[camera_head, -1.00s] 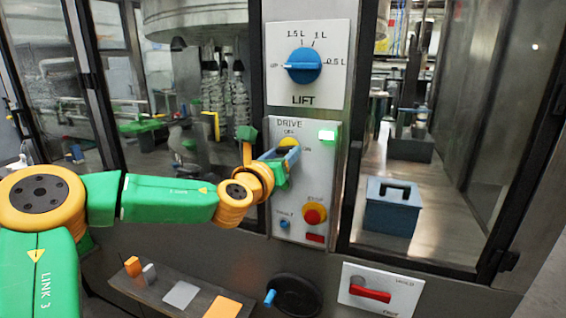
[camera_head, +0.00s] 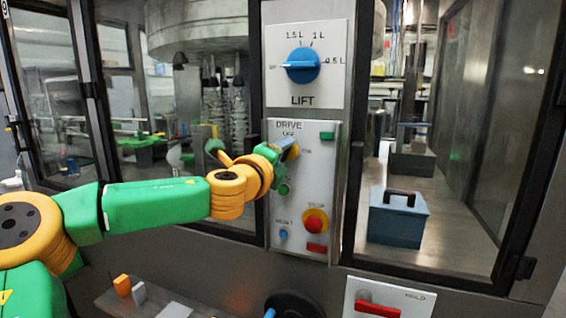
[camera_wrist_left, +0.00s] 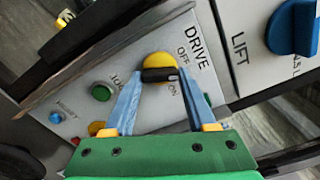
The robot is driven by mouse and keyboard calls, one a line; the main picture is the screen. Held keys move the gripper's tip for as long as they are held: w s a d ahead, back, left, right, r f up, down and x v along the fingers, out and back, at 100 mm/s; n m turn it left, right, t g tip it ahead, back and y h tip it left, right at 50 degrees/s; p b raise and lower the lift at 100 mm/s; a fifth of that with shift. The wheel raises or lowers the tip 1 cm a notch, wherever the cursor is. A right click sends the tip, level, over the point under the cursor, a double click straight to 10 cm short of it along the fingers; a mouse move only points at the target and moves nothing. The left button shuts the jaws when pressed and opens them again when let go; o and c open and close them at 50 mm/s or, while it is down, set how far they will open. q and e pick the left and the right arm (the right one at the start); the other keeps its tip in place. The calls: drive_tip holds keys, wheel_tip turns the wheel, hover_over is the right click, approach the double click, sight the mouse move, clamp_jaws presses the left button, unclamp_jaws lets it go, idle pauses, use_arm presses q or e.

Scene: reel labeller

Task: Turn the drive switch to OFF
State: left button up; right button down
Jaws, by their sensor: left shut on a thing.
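The drive switch (camera_wrist_left: 155,59) is a yellow disc with a black bar handle, best seen in the left wrist view. My left gripper (camera_wrist_left: 159,76) is shut on the handle, one blue finger on each side. The handle's end lies near the OFF and ON labels; its exact angle is hard to tell. In the head view, my left gripper (camera_head: 288,150) is at the switch and hides most of it. The lamp (camera_head: 327,136) at the upper right of the drive panel (camera_head: 318,172) is dark green, unlit. My right gripper is not in view.
Below the switch are a green button (camera_head: 283,189), a red stop button (camera_head: 315,222) on yellow and a small blue button (camera_head: 283,235). The blue lift dial (camera_head: 302,65) is above. A red handle (camera_head: 377,310) is at the lower right. A blue box (camera_head: 398,218) stands behind glass.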

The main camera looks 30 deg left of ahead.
use_arm(q)
drive_tip(key=shift+n+b, duration=0.7)
drive_tip(key=shift+n, duration=1.6)
drive_tip(key=shift+f, duration=0.1)
drive_tip(key=o, duration=1.4)
drive_tip(key=shift+s, duration=0.1)
drive_tip(key=shift+c, duration=0.2)
drive_tip(key=shift+a, duration=0.1)
drive_tip(key=b+v, duration=0.2)
drive_tip(key=v, duration=0.5)
